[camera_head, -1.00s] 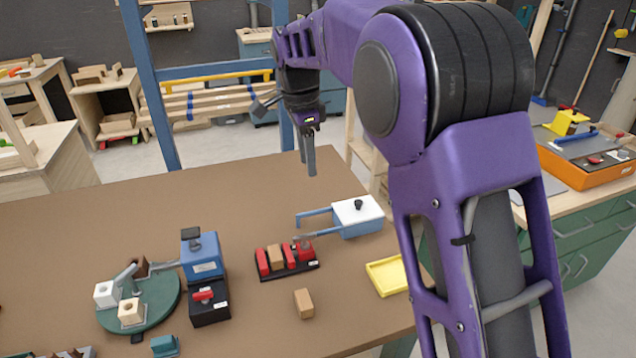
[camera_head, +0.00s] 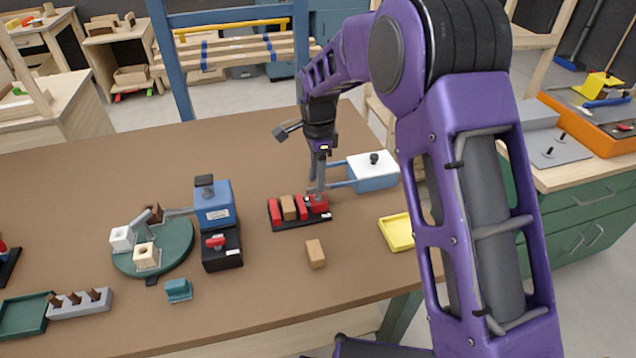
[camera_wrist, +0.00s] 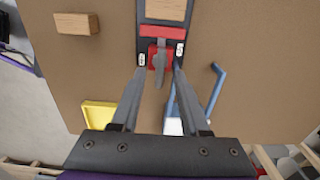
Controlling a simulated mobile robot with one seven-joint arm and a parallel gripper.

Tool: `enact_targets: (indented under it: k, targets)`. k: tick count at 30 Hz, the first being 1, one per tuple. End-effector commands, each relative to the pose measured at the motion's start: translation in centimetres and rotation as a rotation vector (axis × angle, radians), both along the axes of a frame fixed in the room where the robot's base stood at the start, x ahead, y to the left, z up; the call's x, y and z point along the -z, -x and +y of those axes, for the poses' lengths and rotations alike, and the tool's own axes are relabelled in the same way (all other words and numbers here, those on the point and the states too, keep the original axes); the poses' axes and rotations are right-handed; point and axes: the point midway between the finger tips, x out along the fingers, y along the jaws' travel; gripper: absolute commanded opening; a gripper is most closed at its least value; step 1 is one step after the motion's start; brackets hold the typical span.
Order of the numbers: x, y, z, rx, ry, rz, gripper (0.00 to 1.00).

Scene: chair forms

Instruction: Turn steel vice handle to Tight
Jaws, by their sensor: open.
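The vice is a black base (camera_head: 287,222) with red blocks and a wooden block between them, on the brown table. Its grey steel handle (camera_wrist: 160,68) lies over the red end block (camera_wrist: 151,48) in the wrist view. Small white labels stand on both sides of the handle; their text is too small to read. My gripper (camera_head: 318,190) is open and points down at the vice's right end. In the wrist view its two fingers (camera_wrist: 159,72) lie either side of the handle. I cannot tell whether they touch it. In the head view the fingers partly hide the handle.
A white-topped blue box (camera_head: 372,172) with blue rails stands just behind and right of the vice. A blue device (camera_head: 214,204) and a green turntable (camera_head: 178,258) stand left.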

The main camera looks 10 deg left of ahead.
Motion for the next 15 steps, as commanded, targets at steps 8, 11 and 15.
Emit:
enact_targets:
  k: [8,11,15]
  targets:
    - [2.3,0.0,0.0,0.0,0.0,0.0,0.45]
    - [2.3,0.0,0.0,0.0,0.001,0.0,0.45]
    - [2.3,0.0,0.0,0.0,0.001,0.0,0.45]
